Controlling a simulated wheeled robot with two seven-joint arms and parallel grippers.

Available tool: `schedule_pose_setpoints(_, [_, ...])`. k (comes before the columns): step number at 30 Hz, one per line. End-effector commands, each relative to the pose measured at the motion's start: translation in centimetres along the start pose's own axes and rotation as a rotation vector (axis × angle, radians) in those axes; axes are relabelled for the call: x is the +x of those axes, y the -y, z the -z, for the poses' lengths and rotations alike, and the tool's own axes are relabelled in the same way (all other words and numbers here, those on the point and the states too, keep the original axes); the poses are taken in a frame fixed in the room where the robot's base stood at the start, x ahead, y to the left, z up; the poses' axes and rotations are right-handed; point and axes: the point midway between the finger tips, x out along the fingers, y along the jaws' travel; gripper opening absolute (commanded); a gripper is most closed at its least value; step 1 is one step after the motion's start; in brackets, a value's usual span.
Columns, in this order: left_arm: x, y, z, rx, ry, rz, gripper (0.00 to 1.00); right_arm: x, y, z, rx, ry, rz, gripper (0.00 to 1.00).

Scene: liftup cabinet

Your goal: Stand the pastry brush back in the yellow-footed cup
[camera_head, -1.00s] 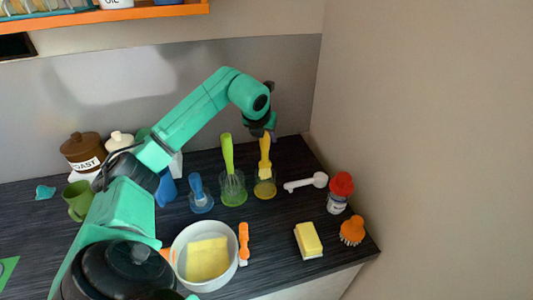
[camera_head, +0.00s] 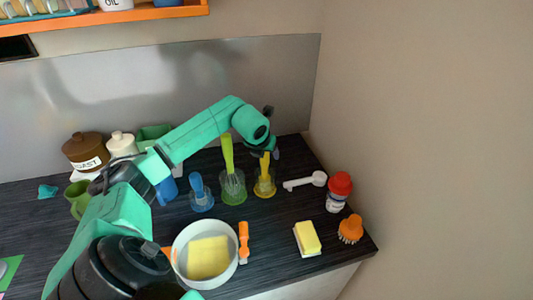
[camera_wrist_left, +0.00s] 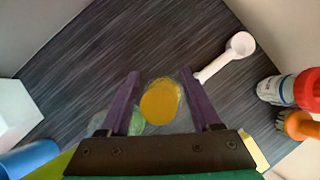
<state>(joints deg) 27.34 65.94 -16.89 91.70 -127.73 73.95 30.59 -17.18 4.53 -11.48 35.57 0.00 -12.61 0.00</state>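The yellow pastry brush (camera_head: 265,163) stands upright in the yellow-footed cup (camera_head: 265,190), a clear cup at the right end of the row. My left gripper (camera_head: 268,150) is over the brush's handle and hides its top. In the left wrist view, the gripper's two purple fingers (camera_wrist_left: 161,75) are apart, one on each side of the round yellow end of the brush (camera_wrist_left: 160,102), with gaps beside it. The brush's lower end is hard to make out inside the cup. My right gripper is not in view.
A green whisk (camera_head: 228,160) in a green-footed cup stands close on the left, with a blue-footed cup (camera_head: 201,203) beyond it. A white measuring spoon (camera_head: 306,182) and a red-capped bottle (camera_head: 339,192) are on the right.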

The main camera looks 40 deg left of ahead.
Motion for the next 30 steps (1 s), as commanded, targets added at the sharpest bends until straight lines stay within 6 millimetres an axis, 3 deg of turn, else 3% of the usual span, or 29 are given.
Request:
schedule_pose_setpoints(8, [-0.2, 0.0, -0.1, 0.000, -0.002, 0.001, 0.65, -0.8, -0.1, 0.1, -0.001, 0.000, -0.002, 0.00])
schedule_pose_setpoints(11, [-0.8, -0.1, 0.1, 0.001, 0.004, -0.002, 0.65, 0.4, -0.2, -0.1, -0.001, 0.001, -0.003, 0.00])
schedule_pose_setpoints(17, [-4.9, -0.2, 0.5, 0.002, 0.008, -0.002, 0.65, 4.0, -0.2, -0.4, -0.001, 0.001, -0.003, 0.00])
schedule_pose_setpoints(24, [-11.2, -0.1, 0.1, 0.000, 0.005, 0.000, 0.65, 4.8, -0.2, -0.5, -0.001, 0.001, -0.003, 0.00])
schedule_pose_setpoints(30, [-14.3, -0.1, 0.1, 0.000, 0.001, 0.000, 0.65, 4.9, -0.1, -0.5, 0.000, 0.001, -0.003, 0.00])
